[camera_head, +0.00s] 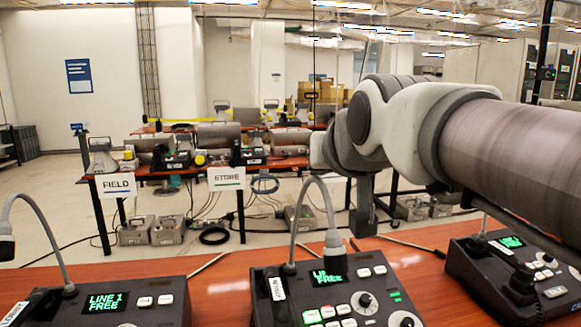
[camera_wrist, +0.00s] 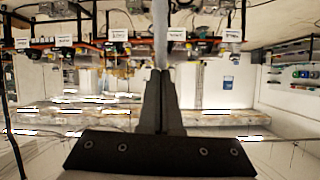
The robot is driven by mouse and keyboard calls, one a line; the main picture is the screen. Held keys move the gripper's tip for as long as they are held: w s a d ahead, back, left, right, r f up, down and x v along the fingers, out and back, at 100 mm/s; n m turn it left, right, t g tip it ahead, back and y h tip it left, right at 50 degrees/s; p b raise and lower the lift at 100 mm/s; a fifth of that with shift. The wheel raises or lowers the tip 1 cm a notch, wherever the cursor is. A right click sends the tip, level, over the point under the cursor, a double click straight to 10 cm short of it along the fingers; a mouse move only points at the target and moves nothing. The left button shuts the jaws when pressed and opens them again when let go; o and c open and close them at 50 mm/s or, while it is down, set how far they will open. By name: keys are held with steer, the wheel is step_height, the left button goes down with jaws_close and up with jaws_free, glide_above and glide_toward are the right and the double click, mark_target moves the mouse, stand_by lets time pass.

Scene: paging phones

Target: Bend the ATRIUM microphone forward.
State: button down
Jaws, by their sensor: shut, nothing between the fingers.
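Three dark paging phones stand in a row on the wooden table in the head view. The middle phone (camera_head: 340,297) has a grey gooseneck microphone (camera_head: 314,184) that arches up and over, its head (camera_head: 335,254) hanging in front of the green screen. The left phone's microphone (camera_head: 40,218) arches towards the left edge. The right phone (camera_head: 520,265) is partly hidden by my arm. I cannot read ATRIUM on any of them. My gripper (camera_head: 363,228) is shut and empty, pointing down, just right of the middle microphone. Its closed fingers (camera_wrist: 160,100) show in the wrist view, with a blurred grey strip beyond their tips.
Cables and grey boxes lie on the floor. Bare table (camera_head: 215,285) shows between the left and middle phones.

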steer(key=w+r+p, duration=0.3)
steer(key=shift+a, duration=0.1)
steer(key=v, duration=1)
steer(key=shift+p, duration=0.4)
steer(key=shift+w, duration=0.1)
steer(key=s+d+f+g+h, duration=0.15)
steer(key=s+f, duration=0.25)
steer(key=f, duration=0.5)
steer(key=s+d+f+g, duration=0.3)
steer(key=s+f, duration=0.1)
steer(key=f, duration=0.5)
steer(key=s+d+f+g+h, duration=0.1)
steer(key=s+d+f+g, duration=0.2)
steer(key=f, duration=0.5)
step_height(320, 180, up, 14)
steer(key=p, duration=1.4)
steer(key=shift+s+a+m+p, duration=0.2)
steer(key=shift+s+m+p, duration=0.1)
steer(key=shift+s+m, duration=0.1)
steer(key=shift+w+a+y, duration=0.1)
steer(key=shift+y, duration=0.15)
